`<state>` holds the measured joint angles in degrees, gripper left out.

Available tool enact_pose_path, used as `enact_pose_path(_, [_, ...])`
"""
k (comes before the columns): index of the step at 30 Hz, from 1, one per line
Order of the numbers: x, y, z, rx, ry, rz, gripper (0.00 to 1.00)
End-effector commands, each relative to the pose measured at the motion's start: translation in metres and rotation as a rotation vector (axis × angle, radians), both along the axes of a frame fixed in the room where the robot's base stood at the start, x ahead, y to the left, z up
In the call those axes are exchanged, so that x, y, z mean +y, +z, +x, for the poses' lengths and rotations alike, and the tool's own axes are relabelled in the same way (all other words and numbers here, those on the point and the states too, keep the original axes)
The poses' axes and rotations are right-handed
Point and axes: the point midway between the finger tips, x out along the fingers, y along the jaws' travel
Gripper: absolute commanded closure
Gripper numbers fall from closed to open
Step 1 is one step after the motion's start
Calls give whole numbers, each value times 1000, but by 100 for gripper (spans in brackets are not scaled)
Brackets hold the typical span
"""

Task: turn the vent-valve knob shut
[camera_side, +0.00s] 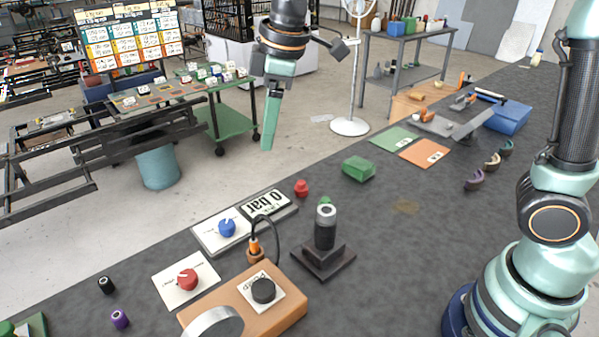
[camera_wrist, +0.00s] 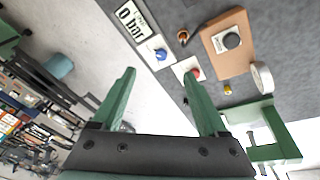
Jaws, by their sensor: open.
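A red knob (camera_side: 188,279) sits on a white plate (camera_side: 170,294) at the bench's front edge; it also shows in the wrist view (camera_wrist: 195,73). A blue knob (camera_side: 227,228) sits on another plate beside the display reading "0 bar" (camera_side: 266,206); it also shows in the wrist view (camera_wrist: 160,54). The plate lettering is too small to tell which knob is the vent valve. My gripper (camera_side: 267,146) hangs high above and apart from the knobs. In the wrist view my gripper (camera_wrist: 158,72) is open, with nothing between its fingers.
An orange pump box (camera_side: 278,312) with a black knob (camera_side: 263,290) and a round gauge stands beside the red knob's plate. A dark upright cylinder (camera_side: 325,232) on a square base and a cable rise nearby. A green block (camera_side: 358,169) lies farther back.

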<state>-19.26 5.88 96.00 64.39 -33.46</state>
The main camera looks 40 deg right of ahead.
Motion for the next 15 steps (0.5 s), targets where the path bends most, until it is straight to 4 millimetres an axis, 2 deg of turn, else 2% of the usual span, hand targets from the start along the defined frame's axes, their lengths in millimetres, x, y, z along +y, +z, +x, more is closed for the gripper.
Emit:
enact_pose_path(1, [18, -8, 9, 20, 73, -17, 24])
enact_pose_path(6, [73, -36, 28, 71, 318, -71, 24])
enact_pose_path(12, [138, -80, 35, 128, 602, -127, 24])
enact_pose_path(15, [164, -102, 33, 151, 717, -148, 24])
